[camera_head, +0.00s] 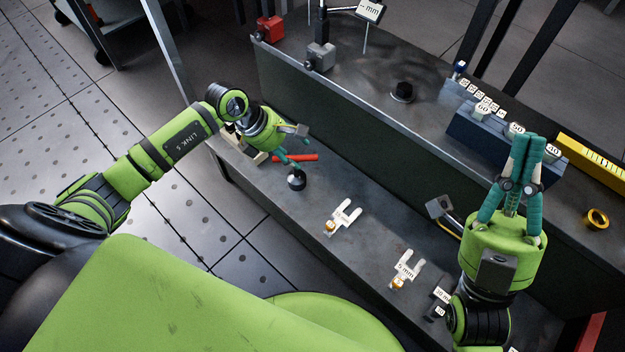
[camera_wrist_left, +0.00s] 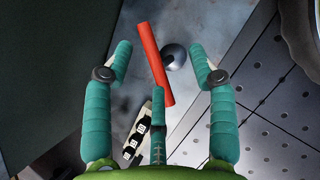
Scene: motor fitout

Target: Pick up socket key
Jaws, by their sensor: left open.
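A red bar (camera_head: 296,157), which appears to be the socket key's handle, is at the far left end of the lower shelf. It also shows in the left wrist view (camera_wrist_left: 153,62), lying lengthwise between the fingers. A dark round knob (camera_head: 297,180) is beside it; I cannot tell whether they are joined. My left gripper (camera_head: 292,146) is open above the bar, its fingers spread on both sides, with no visible grip on it. The third finger's tip is close to the bar's lower end in the left wrist view. My right gripper (camera_head: 528,140) points up, fingertips together, with nothing visible in it.
A pale labelled block (camera_wrist_left: 143,135) is close to the left gripper. White forked pieces (camera_head: 345,216) and (camera_head: 405,270) lie on the lower shelf (camera_head: 300,215). The upper bench holds a blue-grey labelled rack (camera_head: 480,135), a brass ring (camera_head: 597,218) and a yellow ruler (camera_head: 592,163).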

